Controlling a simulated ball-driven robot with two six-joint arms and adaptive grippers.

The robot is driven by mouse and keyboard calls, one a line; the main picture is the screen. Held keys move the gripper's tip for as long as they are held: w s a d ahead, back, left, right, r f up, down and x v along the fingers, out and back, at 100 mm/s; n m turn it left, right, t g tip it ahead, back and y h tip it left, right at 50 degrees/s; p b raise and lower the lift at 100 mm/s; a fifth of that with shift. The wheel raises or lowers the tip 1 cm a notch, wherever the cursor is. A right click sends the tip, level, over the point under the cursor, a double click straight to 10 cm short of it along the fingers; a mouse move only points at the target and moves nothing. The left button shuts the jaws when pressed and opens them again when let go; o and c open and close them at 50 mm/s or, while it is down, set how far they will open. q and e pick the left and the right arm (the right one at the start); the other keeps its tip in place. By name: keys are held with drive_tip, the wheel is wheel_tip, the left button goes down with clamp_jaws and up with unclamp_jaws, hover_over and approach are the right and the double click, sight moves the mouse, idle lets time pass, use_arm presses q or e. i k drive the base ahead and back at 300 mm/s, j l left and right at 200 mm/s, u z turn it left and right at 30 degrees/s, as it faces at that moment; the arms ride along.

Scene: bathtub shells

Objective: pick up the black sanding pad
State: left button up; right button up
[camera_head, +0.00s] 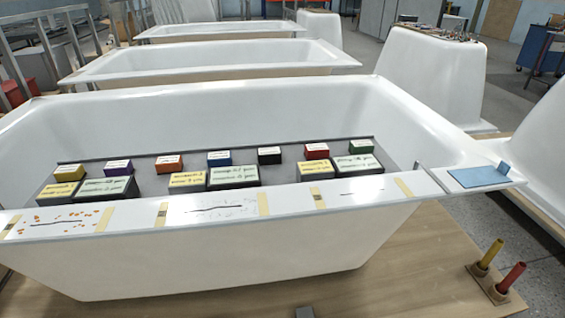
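The black sanding pad (269,159) is a small dark block with a white label on top. It sits in the back row on a grey tray (283,147) inside the white bathtub shell (225,110). A blue block (218,161) is to its left and a red block (317,155) to its right, with gaps between. Neither of my grippers is in view.
More blocks stand in the back row, including a green block (361,149). Larger yellow and pale green blocks, such as a pale green block (234,177), stand in front. A blue pad (478,176) lies right. Yellow (490,252) and red (511,277) cylinders stand lower right.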

sight(270, 157)
drive_tip(key=l+z, duration=0.3)
drive_tip(key=l, duration=0.55)
drive_tip(key=l+z, duration=0.3)
drive_tip(key=l, duration=0.55)
